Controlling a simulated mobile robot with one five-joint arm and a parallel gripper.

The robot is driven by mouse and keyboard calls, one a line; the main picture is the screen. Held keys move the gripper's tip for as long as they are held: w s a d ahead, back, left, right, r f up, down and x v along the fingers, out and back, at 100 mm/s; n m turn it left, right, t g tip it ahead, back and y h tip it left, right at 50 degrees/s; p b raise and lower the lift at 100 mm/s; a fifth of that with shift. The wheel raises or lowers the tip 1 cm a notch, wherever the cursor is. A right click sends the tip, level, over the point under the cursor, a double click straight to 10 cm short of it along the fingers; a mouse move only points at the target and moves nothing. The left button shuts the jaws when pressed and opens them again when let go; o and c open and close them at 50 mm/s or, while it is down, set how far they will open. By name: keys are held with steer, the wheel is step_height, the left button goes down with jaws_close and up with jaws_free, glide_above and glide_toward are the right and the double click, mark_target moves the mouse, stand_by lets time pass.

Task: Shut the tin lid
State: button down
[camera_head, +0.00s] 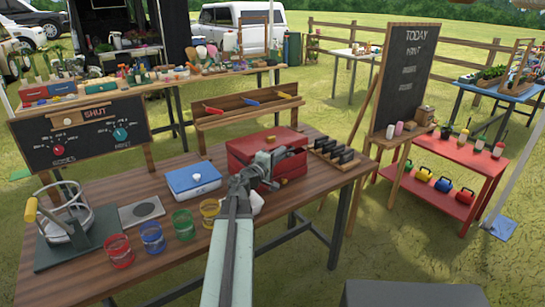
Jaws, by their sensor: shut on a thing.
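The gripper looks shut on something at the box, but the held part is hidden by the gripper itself. I cannot tell how far the red lid stands open.
Red, blue, green and yellow jars (118,252) line the table's front. A wire-handled press (68,222) stands left, beside a grey plate (141,211). A rack of dark pieces (335,153) is right of the box. A chalkboard (405,75) and red shelf (459,165) stand further right.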

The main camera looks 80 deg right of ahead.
steer(key=shift+s+f+g, duration=0.3)
steer(key=shift+s+f, duration=0.2)
steer(key=shift+s, duration=0.1)
steer(key=c, duration=1.8)
jaws_free()
steer(key=shift+s, duration=0.15)
steer(key=shift+w, duration=0.2)
